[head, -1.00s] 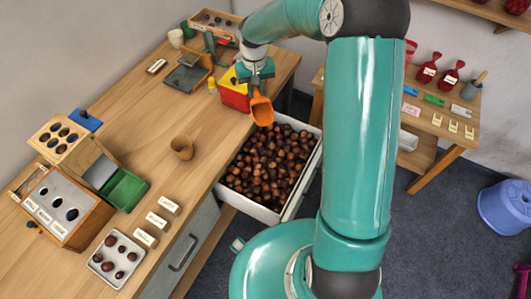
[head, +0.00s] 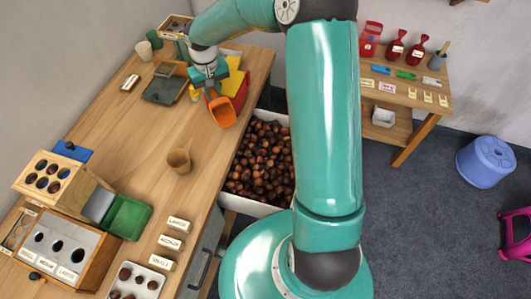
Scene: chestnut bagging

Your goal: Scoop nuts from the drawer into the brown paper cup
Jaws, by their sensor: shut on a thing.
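My gripper (head: 209,87) is shut on an orange scoop (head: 222,112). The scoop hangs from it, tilted, over the table edge near the far end of the open drawer; whether nuts are in it I cannot tell. The white drawer (head: 262,210) is pulled out from the table and full of brown chestnuts (head: 265,160); my arm hides its right side. The brown paper cup (head: 179,161) stands upright on the table, left of the drawer and nearer than the scoop. The inside of the cup looks empty.
A red and yellow box (head: 236,88) stands just behind the scoop. A green tray (head: 127,216), a wooden sorting box (head: 62,250), label blocks (head: 170,242) and a tray of nuts (head: 135,283) are at the near left. The table around the cup is clear.

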